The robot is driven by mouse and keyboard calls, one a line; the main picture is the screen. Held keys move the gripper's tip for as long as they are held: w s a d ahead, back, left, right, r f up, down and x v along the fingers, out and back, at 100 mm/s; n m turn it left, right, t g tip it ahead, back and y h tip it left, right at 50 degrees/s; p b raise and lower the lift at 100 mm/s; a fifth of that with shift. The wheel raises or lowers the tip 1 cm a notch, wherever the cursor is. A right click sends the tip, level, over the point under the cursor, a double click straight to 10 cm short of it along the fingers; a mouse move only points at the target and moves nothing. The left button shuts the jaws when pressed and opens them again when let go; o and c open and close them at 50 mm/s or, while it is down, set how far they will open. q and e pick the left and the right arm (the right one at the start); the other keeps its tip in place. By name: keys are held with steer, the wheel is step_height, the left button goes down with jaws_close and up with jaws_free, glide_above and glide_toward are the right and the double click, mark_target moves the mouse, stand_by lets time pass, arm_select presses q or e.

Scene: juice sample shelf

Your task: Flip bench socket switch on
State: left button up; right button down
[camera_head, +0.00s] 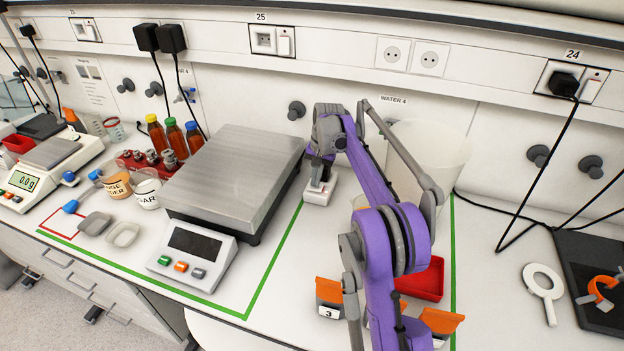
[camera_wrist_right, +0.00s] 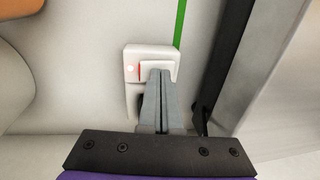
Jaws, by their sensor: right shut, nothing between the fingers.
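The bench socket (camera_head: 318,194) is a small white block on the bench, just right of the large scale. In the right wrist view the socket (camera_wrist_right: 133,52) shows a small glowing red light at its left and a white rocker switch (camera_wrist_right: 150,67) with a red left edge. My right gripper (camera_head: 319,180) is shut and empty, pointing down onto the socket. In the right wrist view its fingertips (camera_wrist_right: 160,73) are over the rocker and hide part of it; I cannot tell whether they press on it. My left gripper is not in view.
The large scale (camera_head: 236,175) has a dark display (camera_head: 194,243). A white bucket (camera_head: 428,150) stands behind my right arm. A red tray (camera_head: 425,280) and orange-topped containers (camera_head: 329,291) are near the front. Wall sockets (camera_head: 271,41) line the back.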

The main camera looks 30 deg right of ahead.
steer(key=shift+r, duration=0.1)
step_height(320, 180, up, 4)
steer(key=shift+a+f+p, duration=0.1)
steer(key=shift+a+p, duration=0.05)
steer(key=shift+p, duration=0.65)
step_height(320, 180, up, 3)
steer(key=w, duration=0.1)
step_height(320, 180, up, 7)
steer(key=p, duration=0.1)
glide_above(309, 186)
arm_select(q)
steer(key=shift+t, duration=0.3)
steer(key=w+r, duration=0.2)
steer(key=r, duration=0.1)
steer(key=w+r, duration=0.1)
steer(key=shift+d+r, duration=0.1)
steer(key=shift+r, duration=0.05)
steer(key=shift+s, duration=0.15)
arm_select(e)
steer(key=shift+s, duration=0.15)
